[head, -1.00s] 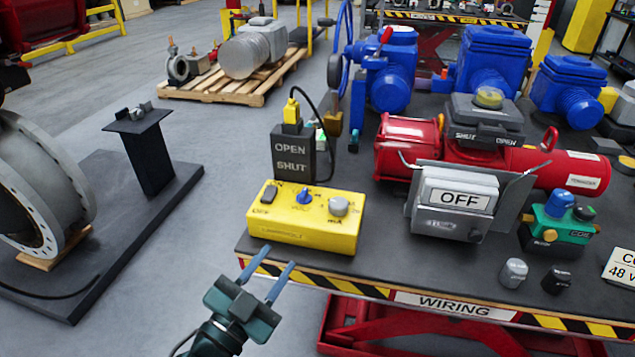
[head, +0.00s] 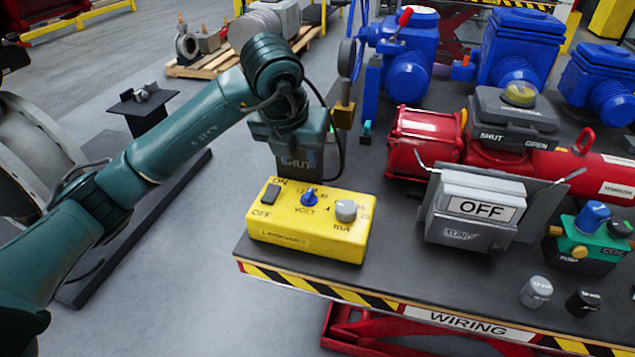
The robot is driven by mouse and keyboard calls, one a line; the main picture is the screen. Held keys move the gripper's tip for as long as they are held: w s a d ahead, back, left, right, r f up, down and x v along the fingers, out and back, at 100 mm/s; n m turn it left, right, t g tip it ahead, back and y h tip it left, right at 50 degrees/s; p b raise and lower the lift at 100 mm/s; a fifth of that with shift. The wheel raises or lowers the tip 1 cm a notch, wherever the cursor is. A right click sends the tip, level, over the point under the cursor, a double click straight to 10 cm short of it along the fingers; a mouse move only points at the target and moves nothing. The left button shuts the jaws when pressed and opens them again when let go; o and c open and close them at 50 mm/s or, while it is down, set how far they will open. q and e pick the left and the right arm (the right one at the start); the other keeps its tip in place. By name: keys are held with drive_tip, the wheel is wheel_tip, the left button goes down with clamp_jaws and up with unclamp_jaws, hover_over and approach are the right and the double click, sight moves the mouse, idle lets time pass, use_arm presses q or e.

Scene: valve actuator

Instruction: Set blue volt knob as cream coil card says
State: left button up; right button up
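The blue volt knob (head: 309,198) sits on top of the yellow box (head: 305,247), above the VOLT label. The markings around the knob are too small to read surely. My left arm comes in from the left and bends down behind the yellow box. My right gripper is not in view. No cream coil card shows now.
The bench front edge is striped.

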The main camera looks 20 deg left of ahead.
sight(309, 191)
use_arm(q)
drive_tip(key=p+x, duration=0.1)
drive_tip(key=x, duration=1.2)
drive_tip(key=shift+s+p, duration=0.1)
drive_tip(key=shift+p, duration=0.3)
drive_tip(key=shift+c, duration=0.2)
clamp_jaws()
